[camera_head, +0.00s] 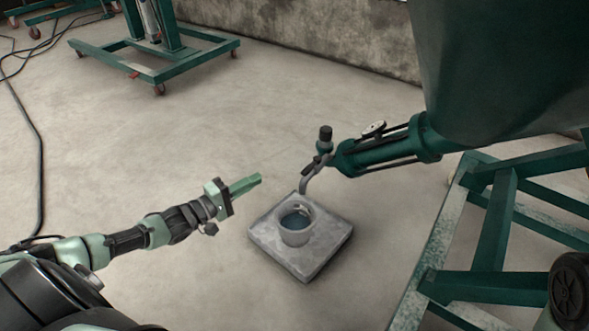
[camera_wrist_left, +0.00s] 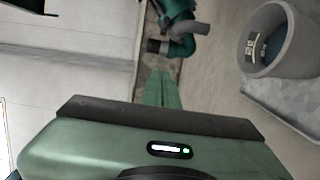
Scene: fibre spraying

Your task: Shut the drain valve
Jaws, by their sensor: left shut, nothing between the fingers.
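The drain valve (camera_head: 322,150) is at the end of a green pipe (camera_head: 385,153) that comes out of the large green tank (camera_head: 510,70). It has a dark knob on top and a curved grey spout pointing down. It also shows at the top of the left wrist view (camera_wrist_left: 181,36). My left gripper (camera_head: 258,179) is shut and empty, to the left of the valve and apart from it. Its closed fingers also show in the left wrist view (camera_wrist_left: 162,92). I cannot tell the valve's setting. My right gripper is not in view.
A grey cup (camera_head: 296,233) holding dark liquid stands on a square slab (camera_head: 268,247) below the spout. A green tank frame (camera_head: 440,240) stands at the right. A wheeled green frame (camera_head: 120,66) and a cable (camera_head: 36,140) are at the left. Floor between is clear.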

